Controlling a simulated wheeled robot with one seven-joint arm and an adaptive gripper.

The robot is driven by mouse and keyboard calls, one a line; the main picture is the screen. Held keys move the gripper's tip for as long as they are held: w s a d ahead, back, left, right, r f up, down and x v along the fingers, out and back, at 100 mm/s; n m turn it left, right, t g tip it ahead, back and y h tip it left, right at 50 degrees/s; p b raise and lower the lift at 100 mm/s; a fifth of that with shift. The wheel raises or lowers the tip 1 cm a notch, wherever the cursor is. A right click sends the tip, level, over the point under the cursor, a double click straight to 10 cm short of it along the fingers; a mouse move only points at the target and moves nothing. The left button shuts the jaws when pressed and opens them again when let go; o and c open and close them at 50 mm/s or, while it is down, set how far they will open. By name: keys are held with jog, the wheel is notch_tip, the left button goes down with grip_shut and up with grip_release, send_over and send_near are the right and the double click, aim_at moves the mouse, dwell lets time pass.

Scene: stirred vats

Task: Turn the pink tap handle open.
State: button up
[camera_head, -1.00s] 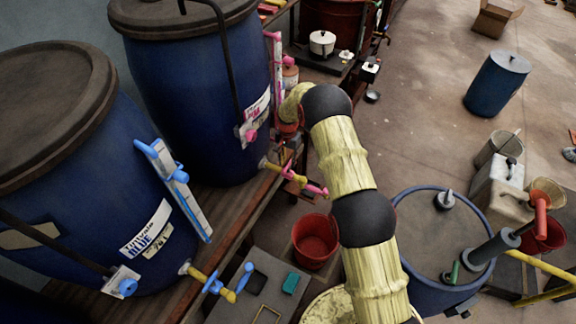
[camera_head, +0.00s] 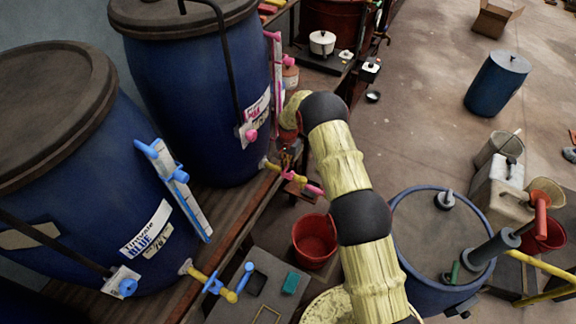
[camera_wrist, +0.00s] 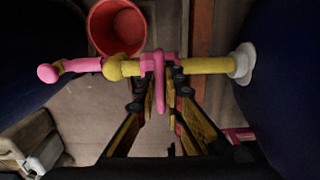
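The pink tap handle (camera_wrist: 159,85) sits on a yellow tap pipe (camera_wrist: 208,65) in the wrist view. Its lever points down the picture, across the pipe. My gripper (camera_wrist: 160,88) is around the lever, with one finger on each side; the fingers look apart, with a narrow gap beside the lever. In the head view the pink tap (camera_head: 293,176) juts from the low front of the rear blue vat (camera_head: 195,95). My gripper is mostly hidden behind my arm there.
A red bucket (camera_head: 315,240) stands below the tap. A nearer blue vat (camera_head: 95,190) has a blue-handled tap (camera_head: 213,283). A wooden bench edge (camera_head: 235,215) runs under the vats. A blue barrel (camera_head: 425,270) stands right of my arm.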

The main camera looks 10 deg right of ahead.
grip_shut()
jog(key=shift+n+b, duration=0.3)
jog(key=n+b, duration=0.2)
jog(key=shift+f+n, duration=0.1)
jog(key=shift+n, duration=0.3)
jog(key=n+b, duration=0.3)
jog(key=n, duration=0.3)
jog(key=shift+w, duration=0.1)
jog(key=n+b, duration=0.1)
jog(key=n, duration=0.3)
jog(key=shift+n, duration=0.4)
jog(key=shift+n+b, duration=0.65)
jog(key=shift+n, duration=1.15)
jog(key=shift+r, duration=0.2)
jog(key=o, duration=0.6)
grip_release()
